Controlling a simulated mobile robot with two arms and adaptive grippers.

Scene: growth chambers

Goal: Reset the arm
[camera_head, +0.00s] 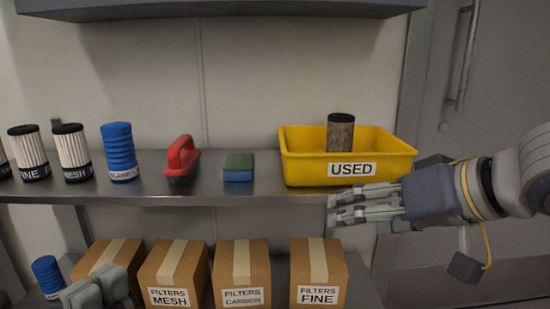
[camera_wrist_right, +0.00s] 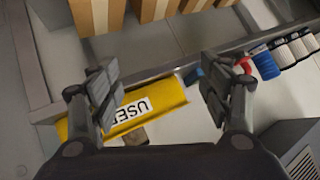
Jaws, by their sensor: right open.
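My right gripper (camera_head: 350,207) comes in from the right in the head view, in front of the shelf edge and just below the yellow bin marked USED (camera_head: 400,155). In the right wrist view its fingers (camera_wrist_right: 160,92) are spread wide with nothing between them. The yellow bin (camera_wrist_right: 160,105) shows beyond them, apart from the fingers. My left gripper (camera_head: 97,288) shows only as grey finger pads at the bottom left of the head view, in front of the lower shelf boxes. Whether its fingers are parted or closed is unclear.
A dark used filter (camera_head: 340,133) stands in the bin. The upper shelf also holds white pleated filters (camera_head: 72,150), a blue filter (camera_head: 119,150), a red-handled brush (camera_head: 182,158) and a sponge (camera_head: 239,166). Cardboard filter boxes (camera_head: 318,272) and a blue cylinder (camera_head: 47,274) stand below.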

